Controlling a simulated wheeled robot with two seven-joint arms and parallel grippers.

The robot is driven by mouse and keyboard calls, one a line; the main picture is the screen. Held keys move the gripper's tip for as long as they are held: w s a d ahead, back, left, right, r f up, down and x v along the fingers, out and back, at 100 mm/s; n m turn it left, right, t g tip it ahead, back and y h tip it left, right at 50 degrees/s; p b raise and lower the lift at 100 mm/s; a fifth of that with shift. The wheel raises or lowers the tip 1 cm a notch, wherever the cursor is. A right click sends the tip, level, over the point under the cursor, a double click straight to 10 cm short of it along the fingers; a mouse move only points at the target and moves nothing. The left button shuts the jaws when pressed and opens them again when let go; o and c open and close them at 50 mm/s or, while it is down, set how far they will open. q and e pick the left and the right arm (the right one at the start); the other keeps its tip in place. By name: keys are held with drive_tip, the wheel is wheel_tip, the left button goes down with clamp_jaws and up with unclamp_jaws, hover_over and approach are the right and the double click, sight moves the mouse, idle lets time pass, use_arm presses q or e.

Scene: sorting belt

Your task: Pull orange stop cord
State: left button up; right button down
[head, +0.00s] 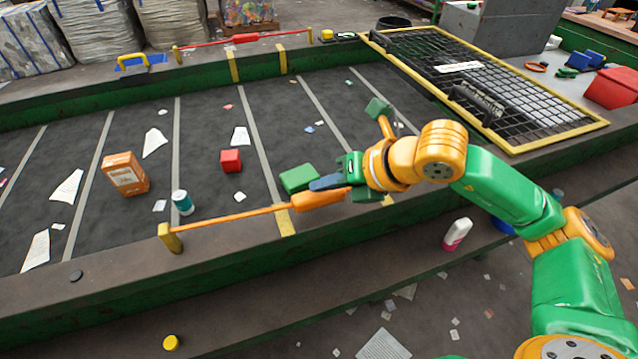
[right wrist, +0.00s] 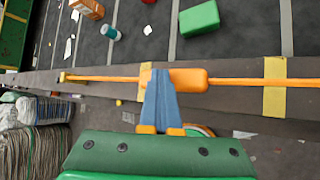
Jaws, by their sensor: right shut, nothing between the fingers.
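The orange stop cord (head: 235,216) runs along the near edge of the belt from a yellow post (head: 171,238). Its thick orange handle (head: 318,199) is at my right gripper (head: 328,182). In the right wrist view the cord (right wrist: 100,78) stretches across the picture, and the blue fingers of my right gripper (right wrist: 161,78) are closed together with their tips overlapping the left part of the handle (right wrist: 192,79). Nothing is held between them. I cannot tell whether they touch the handle. The left gripper is not in view.
A green block (head: 299,178), a red cube (head: 231,161), an orange box (head: 125,174) and a teal-and-white can (head: 182,202) are on the belt. A red cord (head: 210,42) runs along the far edge. A wire-mesh guard (head: 480,80) covers the belt's right end.

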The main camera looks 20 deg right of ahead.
sight(324, 196)
drive_tip(key=shift+f+b, duration=0.35)
drive_tip(key=shift+f, duration=0.1)
idle(0.6)
drive_tip(key=shift+r+p, duration=1.4)
drive_tip(key=shift+r, duration=0.65)
wheel_tip(324, 196, up, 5)
drive_tip(key=p, duration=0.3)
drive_tip(key=shift+p, duration=0.4)
